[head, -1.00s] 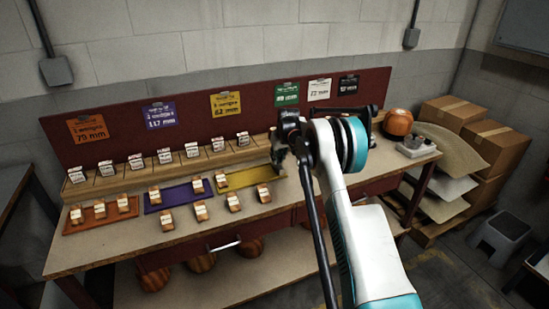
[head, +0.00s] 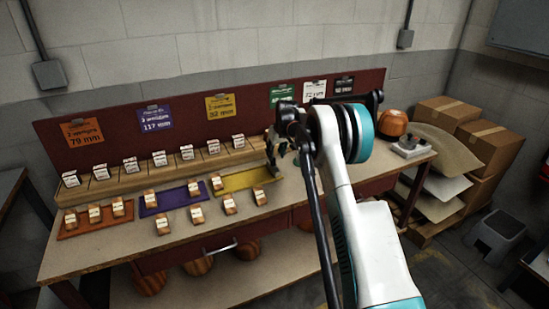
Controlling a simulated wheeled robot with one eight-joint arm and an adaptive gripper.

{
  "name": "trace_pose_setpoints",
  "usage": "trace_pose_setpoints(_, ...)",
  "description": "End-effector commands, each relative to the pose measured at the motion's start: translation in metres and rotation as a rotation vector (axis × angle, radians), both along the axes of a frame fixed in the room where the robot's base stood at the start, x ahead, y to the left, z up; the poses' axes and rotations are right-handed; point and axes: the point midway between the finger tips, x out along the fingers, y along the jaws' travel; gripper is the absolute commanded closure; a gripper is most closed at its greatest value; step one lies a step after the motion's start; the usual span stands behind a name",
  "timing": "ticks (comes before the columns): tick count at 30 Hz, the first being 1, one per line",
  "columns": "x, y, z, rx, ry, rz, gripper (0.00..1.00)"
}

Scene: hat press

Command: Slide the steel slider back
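I cannot make out a steel slider for certain in the head view; my arm covers part of the bench where it might be. My gripper (head: 272,165) is small and dark, pointing down at the right end of the yellow tray (head: 236,184), close to the back ledge. Whether it touches anything there is unclear. Its fingers are too small and dark to show whether they are open or shut.
The wooden bench (head: 120,253) carries an orange tray (head: 82,232), a purple tray (head: 170,203) and several small tagged blocks. A grey device (head: 408,147) and an orange-brown rounded form (head: 393,123) stand right of my arm. Cardboard boxes (head: 492,146) are stacked at right.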

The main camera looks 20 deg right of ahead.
Motion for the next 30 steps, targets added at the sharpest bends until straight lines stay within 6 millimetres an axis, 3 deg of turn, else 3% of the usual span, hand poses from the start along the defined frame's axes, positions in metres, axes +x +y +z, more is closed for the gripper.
trace_pose_setpoints(6,-0.017,0.000,0.040,-0.001,0.000,-0.001,0.63)
trace_pose_setpoints(12,-0.026,-0.001,0.062,-0.001,0.000,0.000,0.63)
trace_pose_setpoints(30,-0.028,-0.001,0.068,-0.001,0.000,0.000,0.63)
